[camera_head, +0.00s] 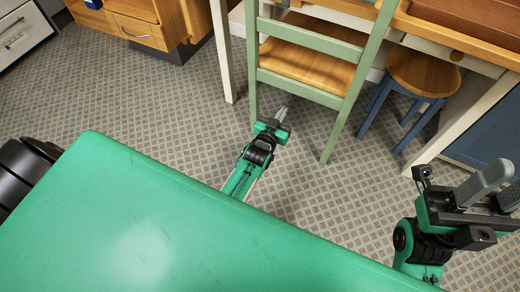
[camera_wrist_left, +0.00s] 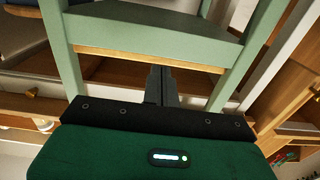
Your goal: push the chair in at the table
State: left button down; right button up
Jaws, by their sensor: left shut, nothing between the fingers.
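The chair (camera_head: 313,92) has a pale green frame and a wooden seat. It stands at the table (camera_head: 470,40), its back facing me; how far the seat reaches under the top is hard to tell. My left gripper (camera_head: 283,113) is shut and empty, low in front of the chair's back, between its two rear posts. In the left wrist view the shut fingers (camera_wrist_left: 160,88) point towards the chair's green crossbar (camera_wrist_left: 150,33); contact cannot be told. My right gripper (camera_head: 496,190) is open and empty at the right, away from the chair.
A round wooden stool (camera_head: 423,75) with blue legs stands right of the chair, near a cream table leg (camera_head: 465,120). A wooden cabinet (camera_head: 145,22) and a white drawer unit (camera_head: 22,32) stand at the upper left. The patterned floor (camera_head: 150,95) left of the chair is clear.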

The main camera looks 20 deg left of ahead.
pick_arm(q)
jog(key=shift+s, duration=0.35)
